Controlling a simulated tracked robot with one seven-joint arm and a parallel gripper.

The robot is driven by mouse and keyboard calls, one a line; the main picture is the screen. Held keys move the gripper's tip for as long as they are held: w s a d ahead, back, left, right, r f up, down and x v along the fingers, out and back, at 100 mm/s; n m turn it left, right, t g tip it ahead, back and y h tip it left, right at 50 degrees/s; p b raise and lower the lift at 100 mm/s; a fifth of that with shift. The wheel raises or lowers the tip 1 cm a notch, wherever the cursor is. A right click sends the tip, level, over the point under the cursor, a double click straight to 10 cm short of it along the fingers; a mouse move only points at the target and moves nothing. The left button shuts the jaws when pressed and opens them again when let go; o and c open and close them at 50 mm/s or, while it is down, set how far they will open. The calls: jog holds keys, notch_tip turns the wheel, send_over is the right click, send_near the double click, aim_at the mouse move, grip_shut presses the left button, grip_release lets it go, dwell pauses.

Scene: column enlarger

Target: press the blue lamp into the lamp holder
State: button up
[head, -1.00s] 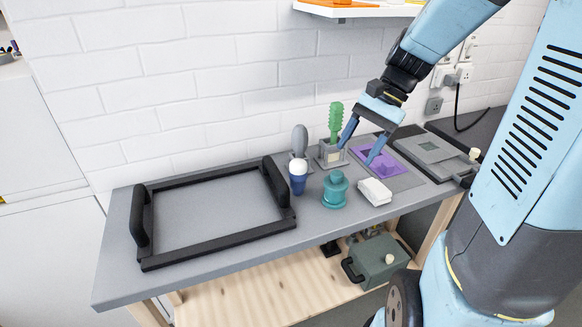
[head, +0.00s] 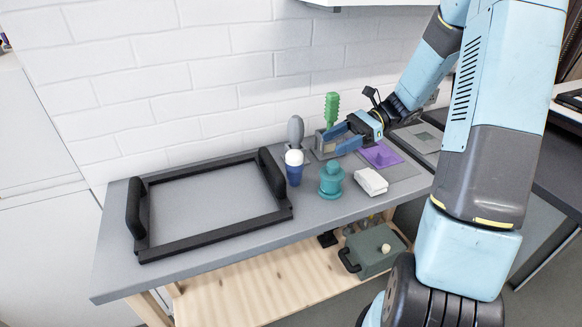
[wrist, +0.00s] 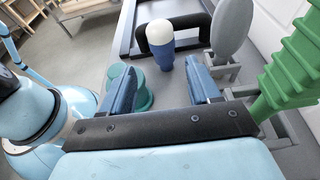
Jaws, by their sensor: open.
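The blue lamp (head: 294,173), a blue tapered body with a white round top, stands upright on the bench right of the black frame. It also shows in the wrist view (wrist: 160,50), straight ahead beyond my fingertips, apart from them. My gripper (head: 328,141) is open and empty, low over the bench, to the right of the lamp and pointing left toward it. Its two blue fingers also show in the wrist view (wrist: 161,72). I cannot tell which fixture is the lamp holder.
Close by are a teal jar (head: 331,180), a grey paddle (head: 296,132), a green ribbed piece (head: 332,108), a white block (head: 371,182) and a purple plate (head: 384,155). A black handled frame (head: 215,241) fills the left bench. A grey-green case (head: 374,252) sits below.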

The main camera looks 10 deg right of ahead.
send_near(294, 161)
jog(key=a+f, duration=0.3)
jog(key=a, duration=0.1)
jog(key=shift+w+f, duration=0.3)
jog(key=shift+w, duration=0.05)
jog(key=shift+r+x, duration=0.2)
jog(key=shift+x, duration=2.3)
jog(key=shift+a, duration=0.1)
jog(key=c, duration=0.8)
